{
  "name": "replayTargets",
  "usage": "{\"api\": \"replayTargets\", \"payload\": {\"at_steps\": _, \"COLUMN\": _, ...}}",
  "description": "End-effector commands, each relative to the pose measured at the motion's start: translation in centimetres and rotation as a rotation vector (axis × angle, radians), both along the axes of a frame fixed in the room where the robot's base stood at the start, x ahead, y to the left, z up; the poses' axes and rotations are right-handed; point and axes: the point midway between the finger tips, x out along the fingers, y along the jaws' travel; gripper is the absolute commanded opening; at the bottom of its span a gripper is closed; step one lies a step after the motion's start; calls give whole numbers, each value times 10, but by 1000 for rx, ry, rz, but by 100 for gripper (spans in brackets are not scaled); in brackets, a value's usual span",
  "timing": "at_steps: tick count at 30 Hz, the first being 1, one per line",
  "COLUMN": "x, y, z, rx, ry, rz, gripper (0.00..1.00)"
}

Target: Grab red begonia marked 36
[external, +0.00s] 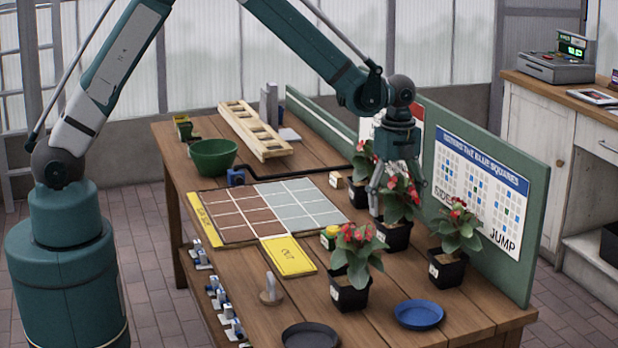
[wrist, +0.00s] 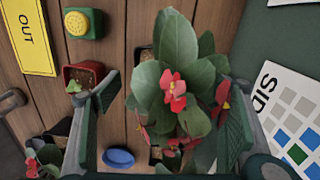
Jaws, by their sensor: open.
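Several red-flowered begonias in black pots stand on the right half of the table. One (external: 362,160) is at the back, one (external: 394,235) under my gripper, one (external: 457,238) at the right by the green board and one (external: 350,268) nearer the front. Their pot labels are too small to read, so I cannot tell which is 36. My gripper (external: 396,192) points down, open, its fingers around the upper leaves of the middle plant. In the wrist view, green leaves and red flowers (wrist: 172,85) fill the space between the fingers; the pot is mostly hidden.
The green board (external: 533,215) stands close behind the plants. A blue saucer (external: 418,314) and a dark saucer (external: 310,336) lie at the front. A yellow-green box (external: 329,237), a gridded board (external: 236,234) and a green bowl (external: 212,158) are to the left.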

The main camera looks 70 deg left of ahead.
Motion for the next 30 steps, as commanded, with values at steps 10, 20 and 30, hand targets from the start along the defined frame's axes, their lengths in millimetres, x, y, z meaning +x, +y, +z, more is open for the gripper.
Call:
{"api": "replayTargets", "payload": {"at_steps": 10, "x": 0, "y": -1, "z": -11, "rx": 0, "ry": 0, "rz": 0, "gripper": 68}}
{"api": "replayTargets", "payload": {"at_steps": 20, "x": 0, "y": -1, "z": -46, "rx": 0, "ry": 0, "rz": 0, "gripper": 68}}
{"api": "replayTargets", "payload": {"at_steps": 30, "x": 0, "y": -1, "z": -52, "rx": 0, "ry": 0, "rz": 0, "gripper": 68}}
